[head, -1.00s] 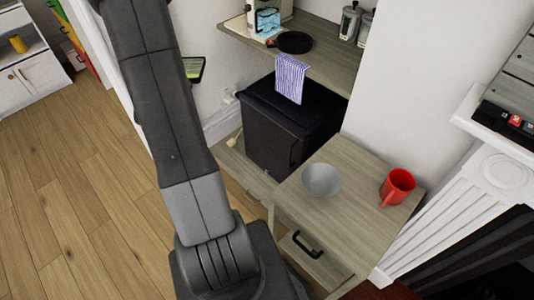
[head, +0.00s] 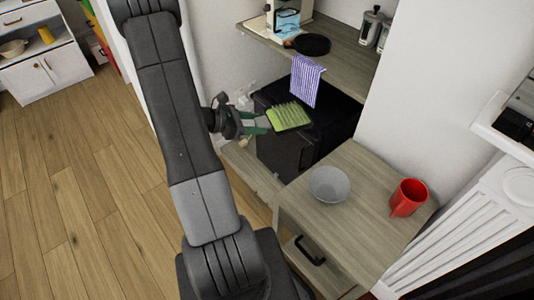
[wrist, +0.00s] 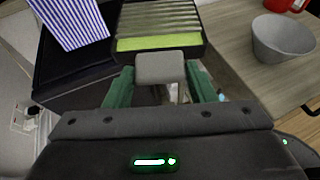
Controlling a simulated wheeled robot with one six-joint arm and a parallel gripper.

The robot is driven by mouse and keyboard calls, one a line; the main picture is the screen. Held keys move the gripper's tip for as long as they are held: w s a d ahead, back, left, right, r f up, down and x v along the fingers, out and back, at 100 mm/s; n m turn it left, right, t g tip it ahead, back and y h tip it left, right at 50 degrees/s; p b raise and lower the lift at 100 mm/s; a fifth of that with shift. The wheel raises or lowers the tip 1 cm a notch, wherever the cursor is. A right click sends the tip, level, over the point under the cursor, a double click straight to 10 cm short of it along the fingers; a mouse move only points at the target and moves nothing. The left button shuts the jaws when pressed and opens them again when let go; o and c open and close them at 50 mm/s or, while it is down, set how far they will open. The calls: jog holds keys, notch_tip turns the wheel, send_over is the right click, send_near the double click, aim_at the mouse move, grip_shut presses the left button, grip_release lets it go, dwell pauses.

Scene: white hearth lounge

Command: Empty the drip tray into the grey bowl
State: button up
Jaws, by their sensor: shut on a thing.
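The drip tray (head: 289,116) is a shallow dark tray with bright green inside and a slatted top. It is held above the black box-shaped appliance. In the wrist view the drip tray (wrist: 160,44) shows pale slats, a green strip and a grey block handle (wrist: 160,67). My gripper (head: 262,124) is shut on this handle, with its green fingers on either side of it in the wrist view (wrist: 161,85). The grey bowl (head: 330,184) stands upright on the wooden cabinet, right of and nearer than the tray. The bowl (wrist: 282,38) looks empty.
A red mug (head: 407,197) stands right of the bowl on the wooden cabinet (head: 350,225). A striped cloth (head: 305,80) hangs from the shelf (head: 345,62) close to the tray. A black round pan (head: 312,44) and a coffee machine (head: 289,12) are on that shelf.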

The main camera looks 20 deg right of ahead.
jog(key=s+f+m+g+y, duration=0.1)
jog(key=s+m+g, duration=0.4)
jog(key=s, duration=0.5)
jog(key=shift+d+f+g+b, duration=0.3)
jog(key=shift+d+f+b, duration=0.1)
jog(key=shift+f, duration=0.3)
jog(key=shift+r, duration=0.3)
